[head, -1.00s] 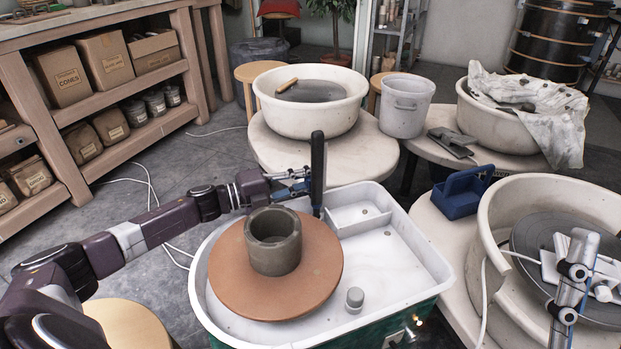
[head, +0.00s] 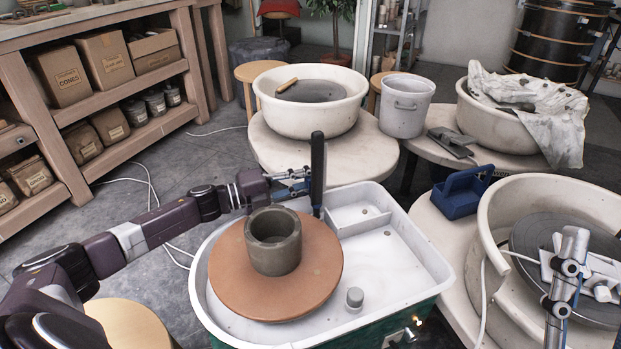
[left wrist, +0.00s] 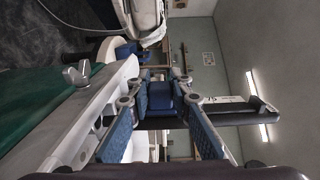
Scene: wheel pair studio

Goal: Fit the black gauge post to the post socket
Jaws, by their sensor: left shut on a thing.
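The black gauge post (head: 318,160) stands upright at the back rim of the white splash pan (head: 415,262). My left gripper (head: 307,182) is shut on it from the left, around its middle. In the left wrist view, which lies on its side, the post (left wrist: 225,112) shows between the blue finger pads (left wrist: 160,97). The post's lower end is close to the pan rim; I cannot tell whether it is in a socket. The post socket is not clearly visible. Part of my right gripper (head: 565,285) shows at the lower right; its jaw opening is unclear.
A grey clay cylinder (head: 273,242) stands on the terracotta wheel bat (head: 235,275), just in front of the post. A blue caddy (head: 460,196) and another wheel basin (head: 490,235) stand to the right. A cream basin (head: 275,115) is behind.

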